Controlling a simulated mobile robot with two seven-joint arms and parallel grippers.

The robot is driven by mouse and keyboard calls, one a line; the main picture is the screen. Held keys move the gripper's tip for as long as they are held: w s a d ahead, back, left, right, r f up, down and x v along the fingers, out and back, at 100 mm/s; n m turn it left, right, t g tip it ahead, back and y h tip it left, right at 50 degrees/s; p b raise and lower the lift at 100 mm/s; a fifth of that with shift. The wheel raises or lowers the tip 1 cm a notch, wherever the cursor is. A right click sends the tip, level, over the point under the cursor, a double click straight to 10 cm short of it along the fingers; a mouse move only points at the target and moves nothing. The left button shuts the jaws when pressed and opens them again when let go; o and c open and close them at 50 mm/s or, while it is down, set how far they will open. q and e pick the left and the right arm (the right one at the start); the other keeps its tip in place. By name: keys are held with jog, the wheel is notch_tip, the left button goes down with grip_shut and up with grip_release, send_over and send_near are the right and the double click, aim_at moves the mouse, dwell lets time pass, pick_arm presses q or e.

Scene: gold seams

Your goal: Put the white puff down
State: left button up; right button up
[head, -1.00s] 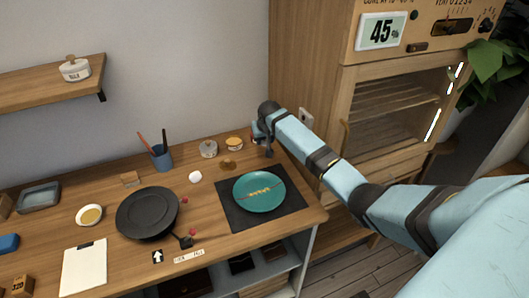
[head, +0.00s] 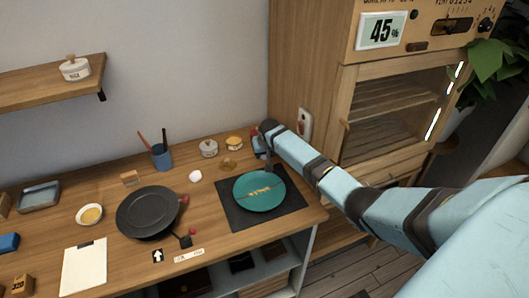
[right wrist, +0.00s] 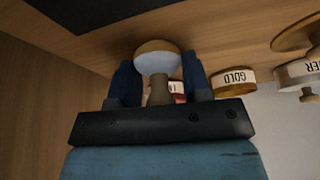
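The white puff (right wrist: 158,54), a rounded pale head on a wooden stem, sits between the fingers of my right gripper (right wrist: 160,82) in the right wrist view. The fingers stand on either side of it, and the gripper looks shut on it. In the head view my right gripper (head: 266,164) points down just behind the dark mat, low over the desk. The puff cannot be made out there. My left gripper is not in view.
A gold jar (head: 234,142), another lidded jar (head: 209,148) and a loose lid (head: 228,163) stand left of the gripper. A teal plate (head: 251,203) lies on the dark mat (head: 290,205) in front. A small white lump (head: 195,176) and a black pan (head: 148,212) are farther left.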

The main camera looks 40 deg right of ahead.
jog(key=shift+o, duration=1.3)
jog(key=shift+r, duration=0.25)
jog(key=v, duration=1.2)
jog(key=shift+a+f, duration=0.1)
jog(key=shift+f, duration=0.05)
